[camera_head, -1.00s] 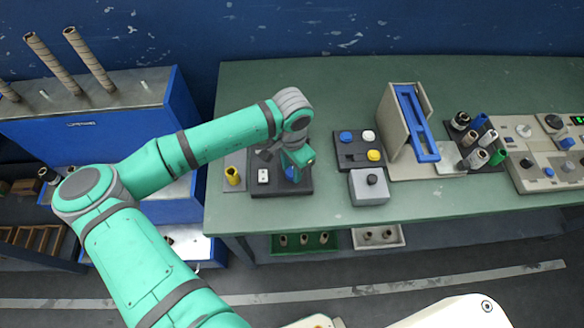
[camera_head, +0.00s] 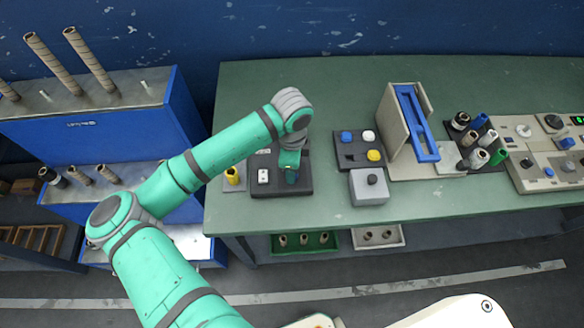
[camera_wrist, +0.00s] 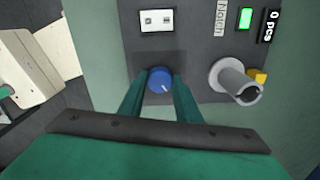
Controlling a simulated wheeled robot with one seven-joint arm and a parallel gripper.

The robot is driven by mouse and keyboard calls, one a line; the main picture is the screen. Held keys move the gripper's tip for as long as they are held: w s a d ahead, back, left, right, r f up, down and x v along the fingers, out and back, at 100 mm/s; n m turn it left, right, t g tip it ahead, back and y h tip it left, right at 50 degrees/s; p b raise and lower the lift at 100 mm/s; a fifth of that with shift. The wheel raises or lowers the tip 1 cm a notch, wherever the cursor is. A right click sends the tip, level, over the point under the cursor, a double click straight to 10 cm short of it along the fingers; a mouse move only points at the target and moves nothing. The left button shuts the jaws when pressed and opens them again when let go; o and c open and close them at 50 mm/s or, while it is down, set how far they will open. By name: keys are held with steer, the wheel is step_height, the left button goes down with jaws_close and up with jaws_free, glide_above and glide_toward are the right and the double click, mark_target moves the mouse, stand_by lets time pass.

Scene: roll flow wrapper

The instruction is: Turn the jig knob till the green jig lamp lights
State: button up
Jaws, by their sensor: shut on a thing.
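The blue jig knob (camera_wrist: 160,80) with a white pointer mark sits between the two fingers of my gripper (camera_wrist: 160,85) in the wrist view. My gripper is shut on the knob, and the mark points to the lower right. A bright green rectangle (camera_wrist: 246,18) on the jig panel looks lit, beside a small label and a black "0 pcs" display (camera_wrist: 268,26). In the head view my gripper (camera_head: 291,180) reaches down onto the dark jig base (camera_head: 262,191) and hides most of the knob.
A yellow cylinder (camera_head: 232,175) is left of the jig. A button panel (camera_head: 350,155) and a grey box (camera_head: 368,187) stand to the right.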

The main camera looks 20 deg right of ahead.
steer(key=shift+m, duration=0.4)
steer(key=o, duration=1.1)
steer(key=shift+c, duration=0.2)
step_height(320, 180, up, 11)
steer(key=shift+f, duration=0.1)
